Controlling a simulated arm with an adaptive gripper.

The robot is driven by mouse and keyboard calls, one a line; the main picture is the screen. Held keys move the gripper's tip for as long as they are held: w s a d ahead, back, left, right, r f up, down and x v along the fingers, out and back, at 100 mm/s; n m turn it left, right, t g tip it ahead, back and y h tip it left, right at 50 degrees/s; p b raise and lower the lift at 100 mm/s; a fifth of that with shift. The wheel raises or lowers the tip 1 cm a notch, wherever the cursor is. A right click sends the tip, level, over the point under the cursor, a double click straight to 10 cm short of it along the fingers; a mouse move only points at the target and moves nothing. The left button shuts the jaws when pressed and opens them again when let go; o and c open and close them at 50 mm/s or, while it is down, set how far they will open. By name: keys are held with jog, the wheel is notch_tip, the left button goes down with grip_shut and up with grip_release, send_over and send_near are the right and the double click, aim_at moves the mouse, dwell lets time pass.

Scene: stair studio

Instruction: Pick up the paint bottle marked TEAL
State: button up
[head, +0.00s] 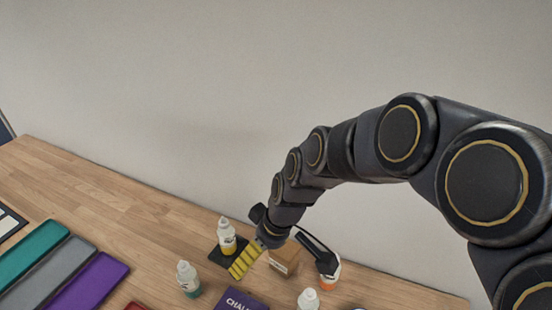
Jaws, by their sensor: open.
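A small clear bottle with a white cap and teal at its base (188,279) stands upright on the table, low in the head view. Its marking is too small to read, so I cannot confirm that it says TEAL. My gripper (282,268) is to the right of this bottle and apart from it. The gripper is open, with one yellow ribbed finger on the left and a dark finger on the right. I see nothing held between the fingers.
A yellow-based bottle (227,236) stands on a black pad. An orange bottle (332,273), a whitish bottle (308,300), a brown block (284,260) and a purple box (240,301) are near the gripper. Teal (30,250), grey (50,275) and purple (85,283) strips lie left.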

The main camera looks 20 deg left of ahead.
aim_at(190, 273)
jog(key=a+f+n, duration=0.2)
jog(key=a+f, duration=0.1)
jog(key=a, duration=0.2)
jog(key=s+a+f+n, duration=0.1)
jog(key=a+f, duration=0.3)
jog(key=a, duration=0.1)
jog(key=s+a+f+n+y, duration=0.1)
jog(key=a+f+n, duration=0.1)
jog(key=a+f, duration=0.2)
jog(key=shift+a+n, duration=0.3)
jog(key=shift+a, duration=0.45)
jog(key=x, duration=0.7)
jog(key=shift+a+f, duration=0.2)
jog(key=shift+f, duration=0.05)
jog(key=c, duration=1.2)
